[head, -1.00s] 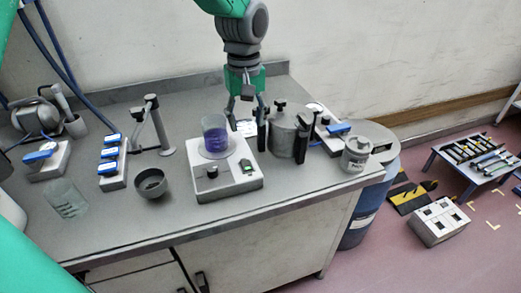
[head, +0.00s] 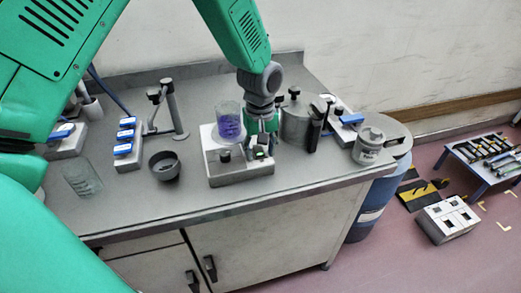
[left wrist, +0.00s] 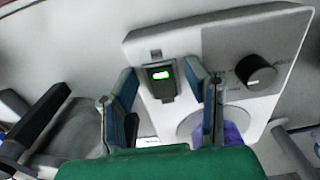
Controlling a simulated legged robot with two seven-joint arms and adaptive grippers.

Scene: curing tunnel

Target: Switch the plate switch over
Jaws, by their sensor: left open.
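The hot plate (head: 240,172) is a pale box on the bench, carrying a glass beaker of purple liquid (head: 229,122) on its round top. Its plate switch (left wrist: 160,76) is a small dark rocker with a lit green window, set beside a black knob (left wrist: 256,72). In the head view the switch (head: 261,153) is partly covered by my left gripper (head: 261,148), which has come down at the plate's right side. In the left wrist view my left gripper (left wrist: 162,80) is open, with one finger on each side of the switch and nothing held. Contact cannot be told. My right gripper is out of view.
A dark bowl (head: 165,165), an empty glass beaker (head: 82,178) and a row of blue-topped switches (head: 125,140) stand left of the plate. The bench front is clear.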

